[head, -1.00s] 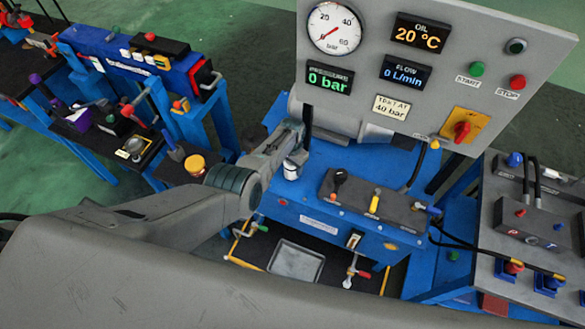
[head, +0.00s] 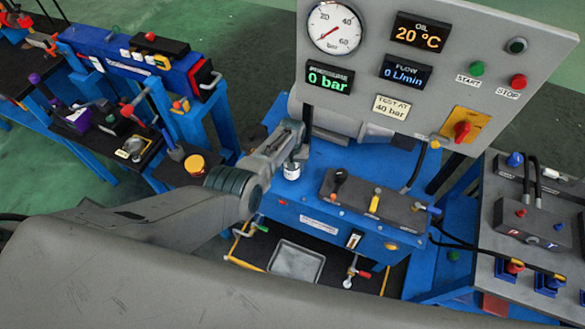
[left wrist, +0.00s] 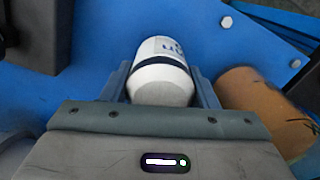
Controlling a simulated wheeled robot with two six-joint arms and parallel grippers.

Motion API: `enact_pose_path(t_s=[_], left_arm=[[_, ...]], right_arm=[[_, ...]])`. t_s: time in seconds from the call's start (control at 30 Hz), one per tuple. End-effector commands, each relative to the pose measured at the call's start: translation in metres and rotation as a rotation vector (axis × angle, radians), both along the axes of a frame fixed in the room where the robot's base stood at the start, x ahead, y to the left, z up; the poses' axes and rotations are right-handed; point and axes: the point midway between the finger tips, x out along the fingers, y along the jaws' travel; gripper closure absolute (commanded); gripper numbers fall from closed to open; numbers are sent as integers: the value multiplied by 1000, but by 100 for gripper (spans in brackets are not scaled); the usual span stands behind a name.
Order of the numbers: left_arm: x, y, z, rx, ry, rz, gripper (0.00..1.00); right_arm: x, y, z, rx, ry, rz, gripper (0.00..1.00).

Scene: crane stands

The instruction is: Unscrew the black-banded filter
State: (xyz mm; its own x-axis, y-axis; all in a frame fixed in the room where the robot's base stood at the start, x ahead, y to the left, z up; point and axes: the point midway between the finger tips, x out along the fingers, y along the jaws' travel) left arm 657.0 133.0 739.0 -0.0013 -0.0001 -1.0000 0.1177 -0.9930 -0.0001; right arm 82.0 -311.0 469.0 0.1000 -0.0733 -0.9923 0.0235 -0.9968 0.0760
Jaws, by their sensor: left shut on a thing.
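The black-banded filter is a white canister with a dark band and dark lettering; it shows between the fingers in the left wrist view (left wrist: 162,78). In the head view the filter (head: 291,171) is a small white cylinder on the left part of the blue bench (head: 318,222). My left gripper (head: 293,148) reaches over it from the left and is shut on it. Its two fingers also show on either side of the filter in the left wrist view (left wrist: 162,88). My right gripper is not in view.
An orange-brown cylinder (left wrist: 255,105) lies close to the right finger in the left wrist view. The grey gauge panel (head: 440,60) rises behind the bench and reads 0 bar. A dark valve block (head: 372,203) stands right of the filter. A grey tray (head: 297,262) lies below.

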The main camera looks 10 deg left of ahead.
Motion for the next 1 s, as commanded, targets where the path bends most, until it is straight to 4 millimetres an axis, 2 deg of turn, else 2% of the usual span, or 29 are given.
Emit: enact_pose_path(t_s=[0.1, 0.23, 0.53, 0.57, 0.67, 0.87, 0.9, 1.0], left_arm=[[2, 0, 2, 0, -5, 151, 78], [2, 0, 2, 0, -5, 266, 78], [3, 0, 2, 0, -5, 297, 78], [3, 0, 2, 0, -5, 297, 40], [2, 0, 2, 0, -4, 296, 21], [1, 0, 1, 0, -2, 296, 21], [0, 0, 0, 0, -1, 295, 27], [0, 0, 0, 0, -1, 295, 28]], right_arm=[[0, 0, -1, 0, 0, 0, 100], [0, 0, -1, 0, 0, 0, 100], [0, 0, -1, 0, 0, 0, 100], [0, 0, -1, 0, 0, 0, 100], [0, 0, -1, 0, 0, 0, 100], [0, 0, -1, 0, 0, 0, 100], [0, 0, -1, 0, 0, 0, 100], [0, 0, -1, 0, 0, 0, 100]])
